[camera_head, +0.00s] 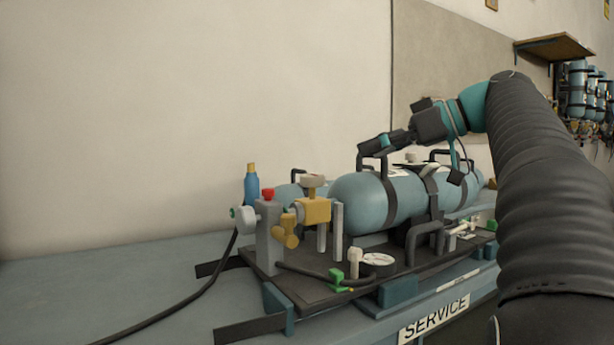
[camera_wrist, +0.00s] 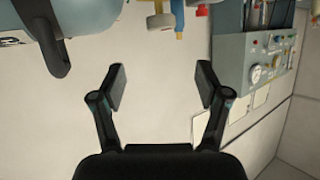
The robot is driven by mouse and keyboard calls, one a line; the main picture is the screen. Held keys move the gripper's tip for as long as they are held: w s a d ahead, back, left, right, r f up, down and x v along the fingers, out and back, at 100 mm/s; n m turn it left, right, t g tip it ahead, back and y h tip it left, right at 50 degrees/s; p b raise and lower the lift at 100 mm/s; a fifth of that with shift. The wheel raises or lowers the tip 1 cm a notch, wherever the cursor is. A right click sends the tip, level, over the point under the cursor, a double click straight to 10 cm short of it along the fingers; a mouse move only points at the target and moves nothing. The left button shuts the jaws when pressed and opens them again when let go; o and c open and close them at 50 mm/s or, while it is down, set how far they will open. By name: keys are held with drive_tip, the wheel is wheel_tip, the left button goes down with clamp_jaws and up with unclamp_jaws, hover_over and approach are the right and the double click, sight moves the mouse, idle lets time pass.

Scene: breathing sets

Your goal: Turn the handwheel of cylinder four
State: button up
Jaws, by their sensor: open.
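My gripper (camera_head: 373,146) is open and empty above the large blue cylinder (camera_head: 362,202), beside the dark bracket on its top. In the wrist view my gripper (camera_wrist: 162,85) has its two fingers spread, with only pale wall between them. The blue cylinder also shows in the wrist view's top left corner (camera_wrist: 85,15). A yellow valve (camera_head: 314,209) with a beige handwheel (camera_head: 313,181) stands at the cylinder's near end, apart from the gripper. A grey valve block (camera_head: 268,240) carries a pale side knob (camera_head: 245,217) and a red cap (camera_head: 268,194). No number four is readable.
The set lies on a dark backplate (camera_head: 315,287) on a bench (camera_head: 120,285) marked SERVICE. A blue bottle (camera_head: 251,186) stands behind the valves. A black hose (camera_head: 190,303) crosses the bench. A gauge panel (camera_wrist: 255,70) shows at the wrist view's right. The bench's left side is mostly clear.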

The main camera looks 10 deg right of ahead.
sight(314, 175)
drive_tip(key=shift+n, duration=0.6)
drive_tip(key=x, duration=1.3)
drive_tip(key=shift+s+a+f, duration=0.1)
drive_tip(key=shift+a+f, duration=0.2)
drive_tip(key=shift+f, duration=0.05)
drive_tip(key=c, duration=1.2)
drive_tip(key=shift+o, duration=0.2)
drive_tip(key=shift+a, duration=0.1)
